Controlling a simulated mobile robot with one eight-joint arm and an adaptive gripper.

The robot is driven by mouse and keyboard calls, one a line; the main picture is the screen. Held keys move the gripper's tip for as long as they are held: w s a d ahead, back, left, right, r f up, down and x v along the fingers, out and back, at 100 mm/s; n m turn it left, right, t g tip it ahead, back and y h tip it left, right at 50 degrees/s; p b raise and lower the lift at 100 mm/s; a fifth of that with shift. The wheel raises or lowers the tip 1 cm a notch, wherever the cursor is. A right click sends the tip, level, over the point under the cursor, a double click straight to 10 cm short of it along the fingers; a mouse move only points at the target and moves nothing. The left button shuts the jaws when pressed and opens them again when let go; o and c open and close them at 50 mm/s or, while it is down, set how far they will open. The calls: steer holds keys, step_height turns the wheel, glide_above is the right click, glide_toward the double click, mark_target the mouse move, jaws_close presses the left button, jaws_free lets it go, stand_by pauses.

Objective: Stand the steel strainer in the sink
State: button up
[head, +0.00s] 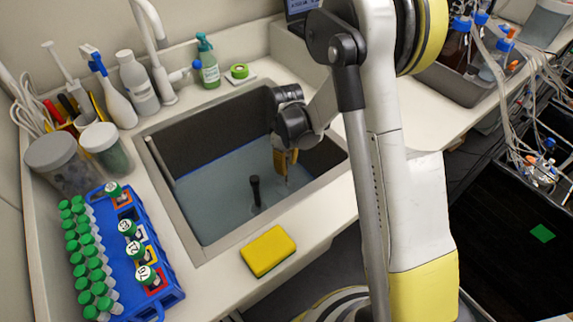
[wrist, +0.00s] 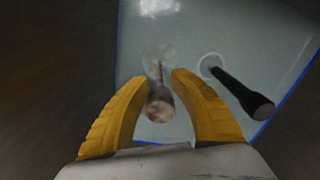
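A slim steel-looking piece with a rounded knob (wrist: 160,106) and a pale round base (wrist: 157,58) stands on the sink floor; I take it to be the steel strainer. Its lower part shows faintly below my gripper in the head view (head: 284,178). My gripper (head: 286,158) reaches down into the sink (head: 190,243). In the wrist view my gripper's two yellow fingers (wrist: 160,79) stand on either side of the piece, with small gaps showing on both sides. Contact is not visible. My wrist hides part of the sink's right side in the head view.
A black upright post (head: 255,190) with a pale ring at its foot stands in the sink beside my gripper. A yellow sponge (head: 268,251) lies on the front counter. A blue rack (head: 128,222) of vials is left. A tap (head: 163,85) and bottles line the back.

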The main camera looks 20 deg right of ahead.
step_height(320, 180, up, 12)
steer(key=p, duration=0.5)
steer(key=s+r+m+t, duration=0.2)
steer(key=s+r, duration=0.2)
steer(key=r, duration=0.3)
steer(key=s+r+m+t, duration=0.1)
steer(key=s+r+m, duration=0.1)
steer(key=s+r, duration=0.4)
steer(key=s+r+m+t, duration=0.4)
steer(key=s+r, duration=0.1)
steer(key=s, duration=0.4)
steer(key=shift+s, duration=0.2)
